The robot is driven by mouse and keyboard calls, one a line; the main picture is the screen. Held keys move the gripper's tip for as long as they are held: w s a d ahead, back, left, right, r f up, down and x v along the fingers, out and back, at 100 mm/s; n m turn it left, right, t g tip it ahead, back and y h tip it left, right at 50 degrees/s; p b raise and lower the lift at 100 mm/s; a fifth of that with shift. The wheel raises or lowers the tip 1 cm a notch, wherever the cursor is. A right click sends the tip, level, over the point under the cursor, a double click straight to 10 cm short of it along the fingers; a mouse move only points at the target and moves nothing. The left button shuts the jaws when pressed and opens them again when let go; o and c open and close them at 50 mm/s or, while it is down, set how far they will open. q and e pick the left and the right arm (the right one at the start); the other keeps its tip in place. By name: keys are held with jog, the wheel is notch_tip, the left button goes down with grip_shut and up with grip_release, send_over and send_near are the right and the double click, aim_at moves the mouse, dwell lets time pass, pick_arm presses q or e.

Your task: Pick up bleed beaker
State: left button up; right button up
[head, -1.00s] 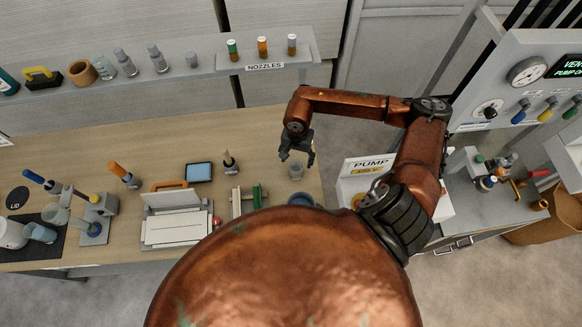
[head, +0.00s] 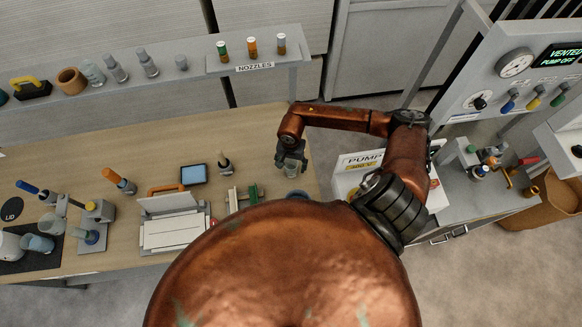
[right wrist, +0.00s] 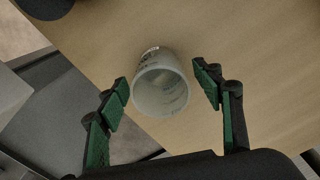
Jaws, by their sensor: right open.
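The bleed beaker is the small clear beaker (right wrist: 160,86) with dark print in the right wrist view, standing on the wooden table near its edge. In the head view the beaker (head: 291,168) shows just below my right gripper (head: 291,155) and is partly covered by it. In the right wrist view the green-padded fingers of my right gripper (right wrist: 165,98) are open, one on each side of the beaker, with a gap to it on both sides. My left gripper is not in view.
A blue bowl-like item (head: 297,195) is close by, partly hidden by my body. A green-and-white rack (head: 245,194) and a tablet (head: 193,174) lie to the left. The white pump box (head: 350,178) stands to the right. The table behind the beaker is clear.

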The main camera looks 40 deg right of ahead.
jog(key=shift+c, duration=0.3)
jog(key=c, duration=1.2)
jog(key=shift+c, duration=0.2)
